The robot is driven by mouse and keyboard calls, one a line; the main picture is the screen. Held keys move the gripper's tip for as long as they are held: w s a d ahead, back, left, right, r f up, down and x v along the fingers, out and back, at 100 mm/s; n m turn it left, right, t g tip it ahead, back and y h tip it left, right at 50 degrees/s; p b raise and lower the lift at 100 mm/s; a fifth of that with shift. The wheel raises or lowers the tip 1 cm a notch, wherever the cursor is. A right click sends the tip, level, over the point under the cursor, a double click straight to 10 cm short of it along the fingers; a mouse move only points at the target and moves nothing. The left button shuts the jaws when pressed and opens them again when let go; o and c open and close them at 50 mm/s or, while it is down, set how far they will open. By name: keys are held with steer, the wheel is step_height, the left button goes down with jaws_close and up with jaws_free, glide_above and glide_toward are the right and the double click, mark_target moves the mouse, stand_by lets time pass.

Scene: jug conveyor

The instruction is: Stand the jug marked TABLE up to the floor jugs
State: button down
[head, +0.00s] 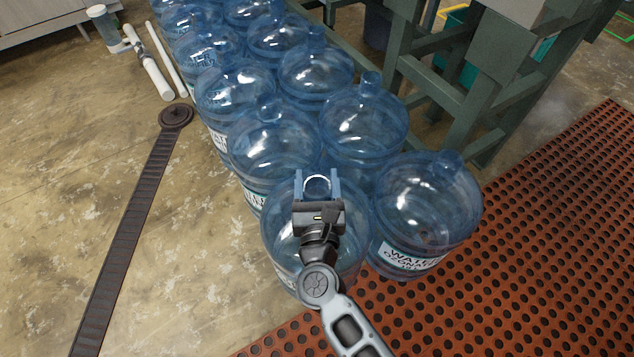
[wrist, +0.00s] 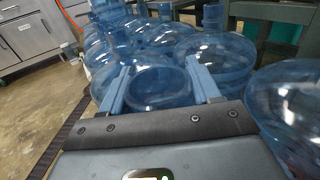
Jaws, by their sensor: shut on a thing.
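Several large clear-blue water jugs stand upright in two rows on the floor in the head view. My gripper (head: 318,185) is at the near end of the left row, its fingers on either side of the neck of the nearest jug (head: 280,240). It is shut on that neck, which shows between the fingers in the wrist view (wrist: 160,86). That jug looks upright, close beside the front right jug (head: 425,215) and the jug behind it (head: 272,150). My gripper and arm hide much of its top and front. I see no readable TABLE marking.
A red perforated mat (head: 540,230) covers the floor at the right. A green metal frame (head: 450,100) stands behind the right row. A dark strap (head: 130,230) and white pipes (head: 150,65) lie at the left. The floor between strap and jugs is clear.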

steer(key=shift+r, duration=0.1)
steer(key=shift+c, duration=1.2)
jaws_free()
steer(key=shift+f, duration=0.2)
steer(key=shift+r, duration=0.25)
steer(key=s, duration=0.4)
steer(key=s+p, duration=0.1)
steer(key=s, duration=0.3)
steer(key=s+d, duration=0.1)
steer(key=s, duration=0.3)
steer(key=shift+f+p, duration=0.1)
steer(key=shift+p, duration=0.3)
